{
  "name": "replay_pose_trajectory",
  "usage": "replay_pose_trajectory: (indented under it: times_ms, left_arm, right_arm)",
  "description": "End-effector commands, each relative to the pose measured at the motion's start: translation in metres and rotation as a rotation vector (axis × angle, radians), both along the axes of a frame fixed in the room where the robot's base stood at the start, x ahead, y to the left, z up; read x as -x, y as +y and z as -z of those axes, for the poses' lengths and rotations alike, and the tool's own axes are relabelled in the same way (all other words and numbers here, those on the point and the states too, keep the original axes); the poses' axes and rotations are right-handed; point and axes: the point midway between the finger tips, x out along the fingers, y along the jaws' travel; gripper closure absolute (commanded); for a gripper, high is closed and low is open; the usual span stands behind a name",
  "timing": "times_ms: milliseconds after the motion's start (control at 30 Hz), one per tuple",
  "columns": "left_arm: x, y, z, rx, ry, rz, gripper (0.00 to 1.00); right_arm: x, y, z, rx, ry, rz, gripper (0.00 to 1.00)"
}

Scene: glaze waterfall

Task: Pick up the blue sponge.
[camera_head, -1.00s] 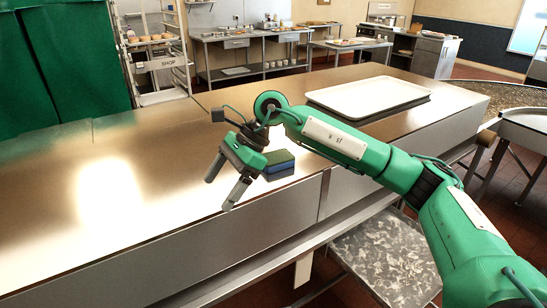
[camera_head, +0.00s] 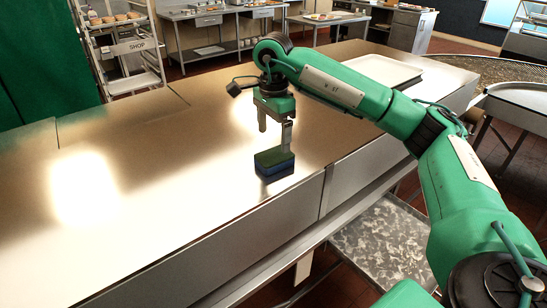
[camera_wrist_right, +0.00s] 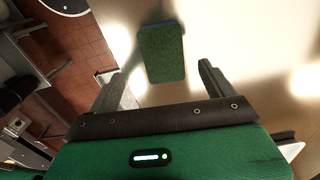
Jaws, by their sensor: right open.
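The blue sponge (camera_head: 274,168) is a small block with a green top and blue sides, lying flat on the metal counter near its front edge. In the right wrist view its green face (camera_wrist_right: 163,52) shows ahead of the jaws, between the lines of the two fingers. My right gripper (camera_head: 275,134) is open and empty, fingers pointing down, above and just behind the sponge. One fingertip overlaps the sponge's back edge in the head view; I cannot tell whether it touches. The open fingers also show in the wrist view (camera_wrist_right: 166,82). My left gripper is not in view.
The metal counter (camera_head: 130,210) is bare and shiny to the left of the sponge. A white tray (camera_head: 385,70) lies on it at the back right, partly behind my right arm. A shelf rack (camera_head: 128,60) stands beyond the counter.

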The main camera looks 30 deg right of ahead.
Motion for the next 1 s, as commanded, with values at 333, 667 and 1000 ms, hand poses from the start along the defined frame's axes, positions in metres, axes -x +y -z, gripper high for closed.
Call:
replay_pose_trajectory:
  times_ms: [333,667,1000]
  left_arm:
    - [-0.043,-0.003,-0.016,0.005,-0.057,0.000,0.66]
    - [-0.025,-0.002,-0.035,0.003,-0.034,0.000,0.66]
    - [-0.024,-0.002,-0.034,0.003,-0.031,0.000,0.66]
  right_arm:
    - [-0.001,-0.002,0.029,0.000,0.003,0.001,0.15]
    - [-0.006,-0.006,0.070,0.000,0.002,0.000,0.15]
    - [-0.006,-0.006,0.075,-0.001,-0.001,0.000,0.27]
